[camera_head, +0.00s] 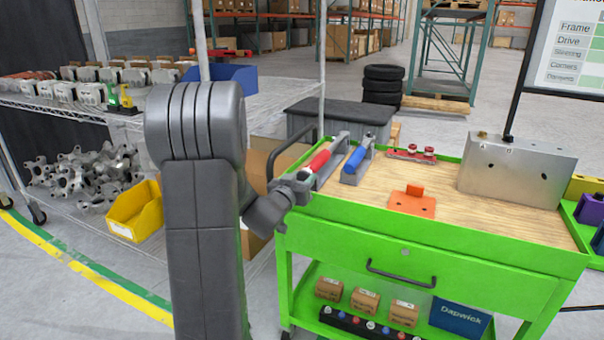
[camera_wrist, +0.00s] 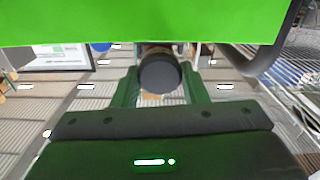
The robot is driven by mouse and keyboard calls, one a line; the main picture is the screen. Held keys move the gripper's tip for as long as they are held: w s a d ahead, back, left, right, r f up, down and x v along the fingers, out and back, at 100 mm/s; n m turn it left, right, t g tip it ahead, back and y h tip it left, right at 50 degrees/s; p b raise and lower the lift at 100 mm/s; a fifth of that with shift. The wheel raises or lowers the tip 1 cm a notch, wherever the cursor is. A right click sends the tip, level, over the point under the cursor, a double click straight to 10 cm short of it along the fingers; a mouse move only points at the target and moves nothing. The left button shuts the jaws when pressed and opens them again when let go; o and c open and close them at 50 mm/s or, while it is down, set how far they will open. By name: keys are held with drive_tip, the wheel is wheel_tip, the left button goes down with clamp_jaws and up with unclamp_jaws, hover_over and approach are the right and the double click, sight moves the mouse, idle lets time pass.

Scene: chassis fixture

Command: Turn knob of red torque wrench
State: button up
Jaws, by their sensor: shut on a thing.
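The red torque wrench (camera_head: 318,161) lies at the left end of the green cart's top, its red handle towards my arm. Its dark round knob (camera_wrist: 160,75) shows end-on in the wrist view, between the two fingers. My gripper (camera_head: 300,181) is at the handle's near end, at the cart's left edge. In the wrist view my gripper (camera_wrist: 161,84) is shut on the knob, one finger on each side. The rest of the red wrench is hidden there behind the knob and the cart's green edge.
A blue torque wrench (camera_head: 356,158) lies just right of the red one. The green cart's rim (camera_head: 400,233) runs close by my gripper. An orange block (camera_head: 412,203) and a metal box (camera_head: 515,170) stand farther right. A black cart handle (camera_head: 292,152) is close by.

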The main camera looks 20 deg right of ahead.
drive_tip(key=n+p, duration=0.3)
drive_tip(key=n, duration=0.1)
drive_tip(key=shift+r, duration=0.15)
drive_tip(key=shift+n+p, duration=1.2)
drive_tip(key=shift+n, duration=0.5)
drive_tip(key=shift+f, duration=0.2)
drive_tip(key=o, duration=1)
drive_tip(key=shift+a, duration=0.1)
drive_tip(key=shift+c, duration=0.2)
drive_tip(key=v, duration=1.3)
drive_tip(key=shift+s+a, duration=0.2)
drive_tip(key=shift+a, duration=0.15)
